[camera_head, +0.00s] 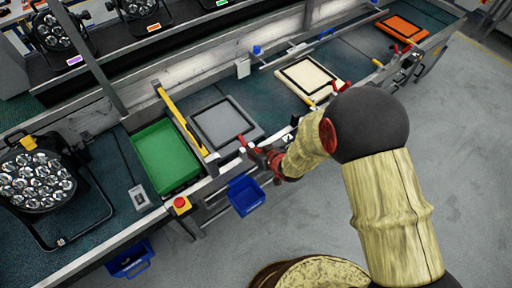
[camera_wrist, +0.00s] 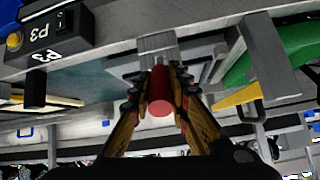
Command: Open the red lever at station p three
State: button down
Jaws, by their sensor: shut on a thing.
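The red lever (camera_wrist: 160,95) shows in the wrist view as a red cylinder between the two fingers of my gripper (camera_wrist: 160,88). My gripper is shut on it. A black box marked P3 (camera_wrist: 62,32) is at the upper left of the wrist view, beside the lever. In the head view my gripper (camera_head: 262,156) is at the front edge of the bench, in front of the grey framed panel (camera_head: 222,119). It largely hides the lever there.
A green tray (camera_head: 165,157) and a yellow bar (camera_head: 183,118) are left of the grey panel. A blue bin (camera_head: 245,195) hangs below the bench edge. A cream panel (camera_head: 308,80) and an orange panel (camera_head: 402,28) lie further right. The floor (camera_head: 460,130) at right is clear.

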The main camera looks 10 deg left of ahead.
jog(key=shift+w+a+r+g+h+p, duration=0.3)
jog(key=shift+r+g+h+p, duration=0.15)
jog(key=shift+p, duration=1.2)
jog(key=shift+w+a+r+g+h+p, duration=0.15)
jog(key=shift+a+r+g+h+p, duration=0.2)
jog(key=shift+p, duration=1.25)
jog(key=p, duration=0.2)
jog(key=g+h+p, duration=0.1)
jog(key=shift+w+a+p, duration=0.2)
jog(key=shift+w+p, duration=0.05)
jog(key=shift+p, duration=0.15)
jog(key=shift+w+a+f+h+p, duration=0.1)
jog(key=shift+h+p, duration=0.2)
jog(key=shift+p, duration=0.25)
jog(key=c, duration=1.7)
grip_release()
jog(key=shift+o, duration=0.2)
jog(key=v, duration=1.2)
jog(key=shift+w, duration=0.1)
